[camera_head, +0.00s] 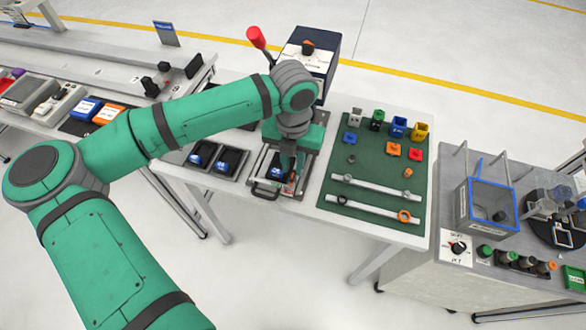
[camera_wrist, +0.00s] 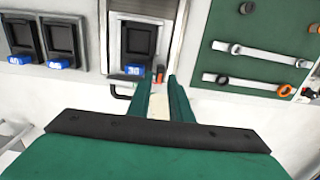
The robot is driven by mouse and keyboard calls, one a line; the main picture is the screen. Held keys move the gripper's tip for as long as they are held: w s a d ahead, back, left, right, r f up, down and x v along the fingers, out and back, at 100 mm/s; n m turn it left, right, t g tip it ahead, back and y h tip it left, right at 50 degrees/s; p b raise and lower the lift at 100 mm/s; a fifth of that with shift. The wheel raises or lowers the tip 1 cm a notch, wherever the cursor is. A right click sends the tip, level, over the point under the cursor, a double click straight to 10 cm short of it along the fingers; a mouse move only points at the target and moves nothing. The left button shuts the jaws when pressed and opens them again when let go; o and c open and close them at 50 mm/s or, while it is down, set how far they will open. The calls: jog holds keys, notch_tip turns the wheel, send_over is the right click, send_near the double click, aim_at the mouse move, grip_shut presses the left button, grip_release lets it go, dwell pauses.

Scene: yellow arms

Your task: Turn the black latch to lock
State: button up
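My gripper (camera_wrist: 159,82) points at the front edge of a tray fixture (camera_wrist: 117,48) on the white table. Its two green fingers stand apart, with white surface showing between them. The fixture holds a dark square block with a blue numbered tag (camera_wrist: 134,70). A curved black handle (camera_wrist: 122,92), possibly the black latch, sticks out of the fixture's front edge, just left of the left finger and apart from it. In the head view the handle (camera_head: 265,193) shows at the front, while my gripper (camera_head: 288,172) and wrist cover part of the fixture. I cannot tell the latch's turn position.
Two more dark trays (camera_wrist: 57,40) with blue tags lie to the left. A green board (camera_head: 372,170) with colored blocks and two white rails lies to the right. A red-knobbed lever (camera_head: 257,38) and a dark box (camera_head: 309,60) stand behind my wrist.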

aim_at(292, 180)
jog(key=shift+f, duration=1.4)
grip_shut()
